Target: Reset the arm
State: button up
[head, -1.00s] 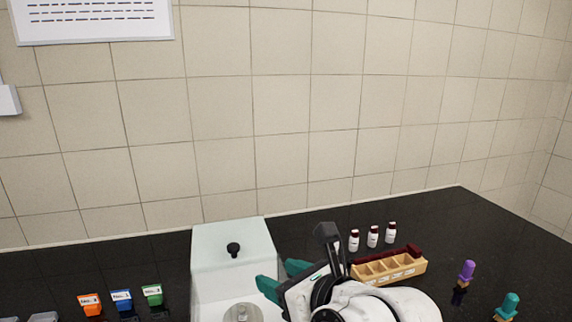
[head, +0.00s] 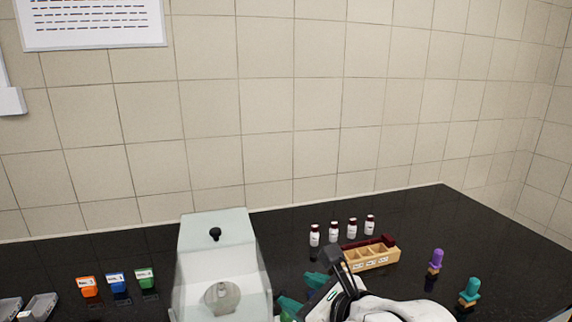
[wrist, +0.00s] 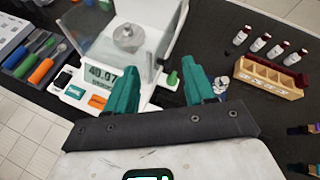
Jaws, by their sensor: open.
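The fingers are over the black bench, just in front of and to the right of a glass-sided balance (wrist: 98,79). The balance's display reads about 40.07, and a round metal piece (wrist: 129,38) sits inside it.
A wooden compartment box (head: 372,258) stands right of my gripper, with several white-labelled bottles (head: 333,233) behind it. Purple (head: 436,260) and teal (head: 470,291) knobbed pieces stand at the right. Orange (head: 88,287), blue (head: 117,282) and green (head: 145,278) containers are at the left. A tool tray (wrist: 35,55) shows in the wrist view.

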jog(key=s+d+f+n+g+h, duration=0.1)
jog(key=s+d+f+n+h, duration=0.1)
jog(key=s+d+f+n, duration=0.25)
jog(key=s+d+f+n+g+h, duration=0.1)
jog(key=s+d+f+n+h, duration=0.1)
jog(key=d+f+n, duration=0.35)
jog(key=s+d+f+n+g+h, duration=0.1)
jog(key=s+d+f+n+h, duration=0.15)
jog(key=d+f, duration=0.45)
jog(key=s+d+f+n+g, duration=0.3)
jog(key=s+f+n, duration=0.3)
jog(key=s, duration=0.6)
jog(key=s+d+f+n+g, duration=0.3)
jog(key=s+f+n, duration=0.3)
jog(key=s, duration=0.5)
jog(key=shift+s+d+f+n+h, duration=0.35)
jog(key=shift+s+d+h, duration=0.1)
jog(key=shift+d, duration=0.15)
